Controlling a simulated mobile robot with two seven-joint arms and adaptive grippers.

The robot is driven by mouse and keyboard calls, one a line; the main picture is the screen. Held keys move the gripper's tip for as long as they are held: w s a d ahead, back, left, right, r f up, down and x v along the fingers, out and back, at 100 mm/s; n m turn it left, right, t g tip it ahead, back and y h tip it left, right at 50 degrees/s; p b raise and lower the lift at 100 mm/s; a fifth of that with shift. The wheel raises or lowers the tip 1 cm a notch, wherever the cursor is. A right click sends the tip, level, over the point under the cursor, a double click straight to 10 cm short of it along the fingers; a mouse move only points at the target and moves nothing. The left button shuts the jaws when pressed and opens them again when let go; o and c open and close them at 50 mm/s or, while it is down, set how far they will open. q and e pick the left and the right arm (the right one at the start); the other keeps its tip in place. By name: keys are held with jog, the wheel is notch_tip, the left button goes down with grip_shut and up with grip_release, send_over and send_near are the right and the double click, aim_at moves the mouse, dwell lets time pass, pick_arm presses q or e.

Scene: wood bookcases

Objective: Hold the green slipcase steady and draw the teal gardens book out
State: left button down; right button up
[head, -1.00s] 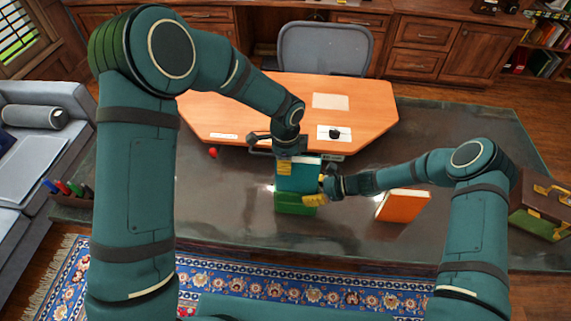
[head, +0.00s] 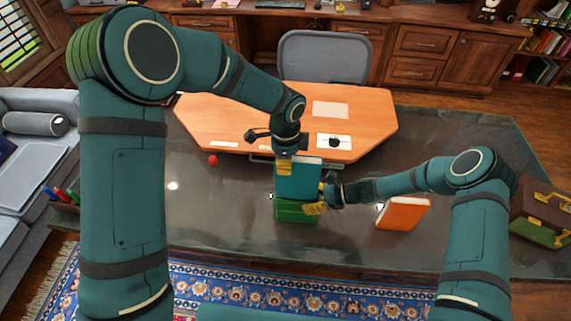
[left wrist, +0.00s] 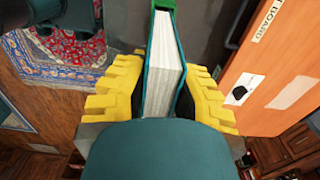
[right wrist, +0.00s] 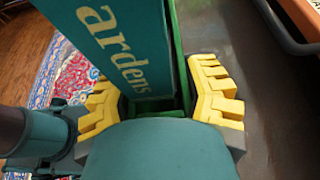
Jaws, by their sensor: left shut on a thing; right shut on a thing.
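The teal gardens book (head: 298,180) stands above the green slipcase (head: 292,212) on the dark table. My left gripper (head: 285,168) is shut on the teal book from above; the left wrist view shows its white page block (left wrist: 163,85) between the yellow fingers. My right gripper (head: 317,206) is shut on the slipcase from the right side. In the right wrist view, the book's lettered cover (right wrist: 122,45) rises out of the slipcase (right wrist: 181,60). I cannot tell how much of the book's lower end is inside.
An orange book (head: 404,213) stands to the right, and a brown and green case (head: 540,215) is at the far right. A red ball (head: 213,160) and a pen holder (head: 66,203) are to the left. A wooden desk top (head: 250,110) lies behind. The table left of the slipcase is largely clear.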

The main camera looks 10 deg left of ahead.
jog(key=shift+f, duration=0.1)
dwell(0.3)
jog(key=o, duration=1.3)
jog(key=shift+d, duration=0.1)
jog(key=v, duration=1.2)
